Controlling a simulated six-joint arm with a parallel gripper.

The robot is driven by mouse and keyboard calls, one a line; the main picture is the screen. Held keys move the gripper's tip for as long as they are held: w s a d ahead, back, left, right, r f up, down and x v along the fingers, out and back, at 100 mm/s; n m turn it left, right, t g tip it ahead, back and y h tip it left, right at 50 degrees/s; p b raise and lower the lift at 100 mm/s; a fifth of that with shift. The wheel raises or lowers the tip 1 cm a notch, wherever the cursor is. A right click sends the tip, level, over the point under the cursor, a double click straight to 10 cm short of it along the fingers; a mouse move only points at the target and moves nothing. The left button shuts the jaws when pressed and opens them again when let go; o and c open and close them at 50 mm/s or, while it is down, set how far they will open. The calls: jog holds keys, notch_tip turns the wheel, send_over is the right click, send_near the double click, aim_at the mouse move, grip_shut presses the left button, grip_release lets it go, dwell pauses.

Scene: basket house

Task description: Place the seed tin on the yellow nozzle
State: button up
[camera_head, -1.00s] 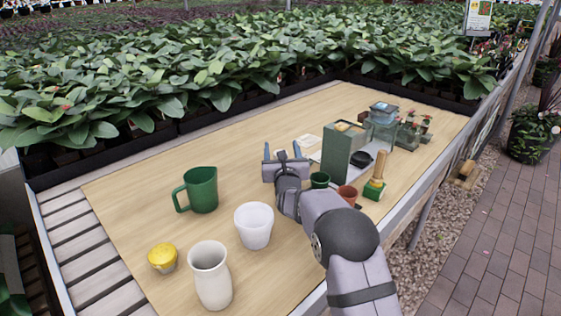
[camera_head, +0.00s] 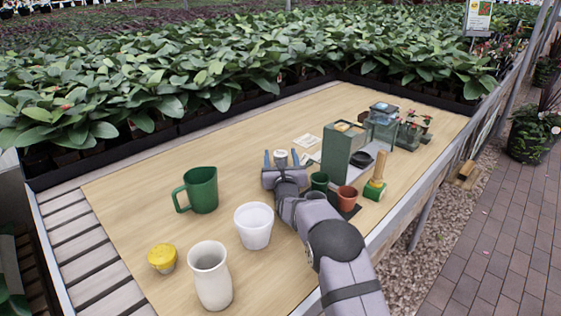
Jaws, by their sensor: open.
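A small round pale-topped thing, likely the seed tin (camera_head: 281,155), stands on the wooden table in the middle of the head view. My gripper (camera_head: 281,158) is open, with one blue-grey finger on either side of the tin in the picture. I cannot tell whether the fingers touch it, and its lower part is hidden by my gripper. A yellow-topped piece, likely the yellow nozzle (camera_head: 162,257), stands upright at the front left of the table, well apart from my gripper.
A green jug (camera_head: 202,190), a white pot (camera_head: 253,226) and a white vase (camera_head: 211,276) stand on the left side. A green pot (camera_head: 319,181), a terracotta pot (camera_head: 347,198), a wooden-handled tool (camera_head: 375,182) and a green rack (camera_head: 338,152) stand right of my gripper.

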aim_at(280, 153)
jog(key=c, duration=1.2)
jog(key=shift+c, duration=0.2)
notch_tip(280, 153, up, 10)
